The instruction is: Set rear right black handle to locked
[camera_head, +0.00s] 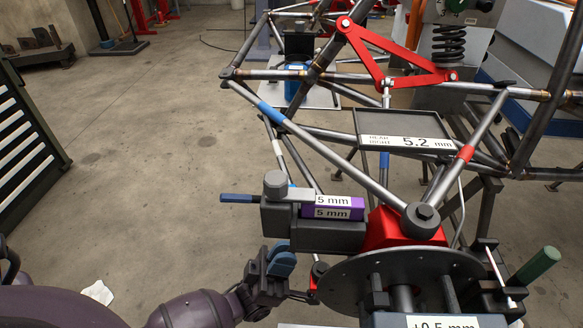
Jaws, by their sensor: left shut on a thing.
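My left gripper (277,268), with blue finger pads at its tip, reaches in from the lower left on a purple arm. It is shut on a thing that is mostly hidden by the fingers. It appears to be a dark handle bar (302,295), running right toward a small red and black pivot (319,272) beside the round grey plate. Whether the handle is locked cannot be told. My right gripper does not show.
A dark block with a purple 5 mm gauge (332,212) and a blue-tipped lever (240,198) stands just above the gripper. The round grey plate (350,280) and red clamp body (385,232) are to the right. Chassis tubes (340,166) cross above.

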